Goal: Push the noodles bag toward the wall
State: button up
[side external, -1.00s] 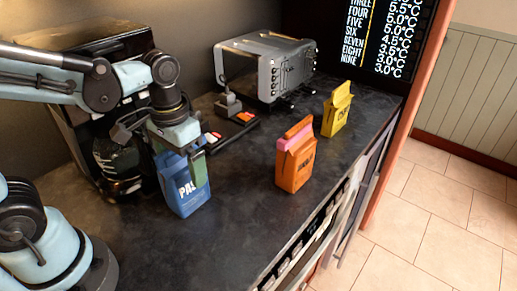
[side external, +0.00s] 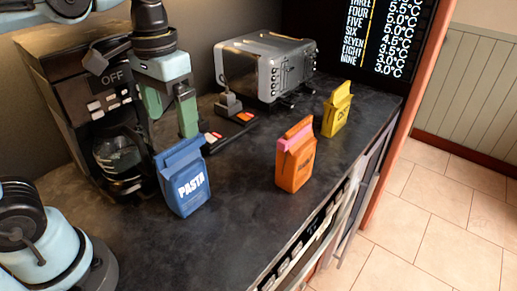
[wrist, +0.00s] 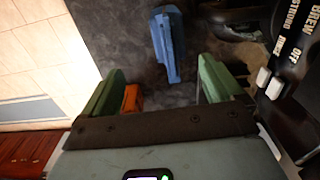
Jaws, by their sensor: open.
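A blue bag (side external: 186,180) marked PASTA stands upright on the dark counter, front left in the side view. An orange bag (side external: 295,160) with a pink top stands to its right, and a yellow bag (side external: 337,110) stands farther back. The labels on the orange and yellow bags are too small to read, so I cannot tell which is the noodles bag. My gripper (side external: 170,112) is open and empty, above and behind the blue bag. In the wrist view, the blue bag (wrist: 168,42) is beyond my green fingers (wrist: 160,88), and the orange bag (wrist: 131,100) is partly hidden beside the left finger.
A black coffee maker (side external: 85,90) stands left of my gripper against the wall. A grey toaster (side external: 268,68) stands at the back, with a small dark device with red and white parts (side external: 228,125) in front of it. The counter (side external: 235,205) is clear between the blue and orange bags.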

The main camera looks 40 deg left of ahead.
jog(key=w+d+r, duration=0.4)
jog(key=w+r, duration=0.4)
jog(key=w, duration=0.2)
send_over(297, 143)
jog(key=w+a, duration=0.1)
jog(key=w, duration=0.1)
jog(key=shift+f, duration=4.6)
notch_tip(297, 143, down, 12)
